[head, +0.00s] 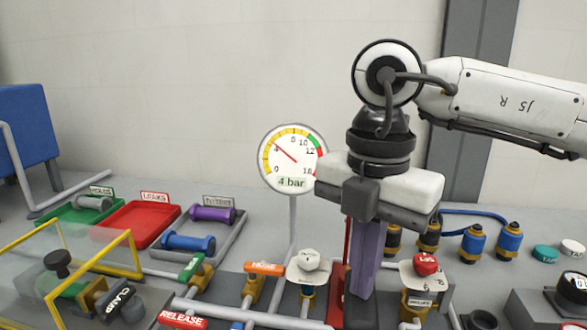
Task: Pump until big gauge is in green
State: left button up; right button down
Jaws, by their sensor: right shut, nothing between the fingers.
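The big round gauge (293,157) stands on a grey post behind the pipework. Its needle points near 4, in the yellow band, and its display reads 4 bar. The green band lies at the upper right of the dial, past 10. My right gripper (366,245) points down just right of the gauge, shut and empty. Its body covers a little of the gauge's right edge. A red upright part (347,255) shows behind and left of it; the gripper hides much of it, and I cannot tell whether they touch. A red RELEASE handle (182,320) is at the bottom. My left gripper is out of view.
Green-handled (192,266) and orange-handled (264,268) valves, a white knob (309,260) and a red knob (425,264) crowd the front. A clear yellow-framed guard (130,252) stands left. A red tray (140,224) lies behind it. Blue fittings (473,243) stand right.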

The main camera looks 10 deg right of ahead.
notch_tip(320, 180, down, 2)
jog(key=shift+d+f+b, duration=0.1)
jog(key=shift+b, duration=0.5)
jog(key=shift+r, duration=0.25)
notch_tip(320, 180, up, 9)
jog(key=p, duration=0.6)
jog(key=shift+f, duration=0.2)
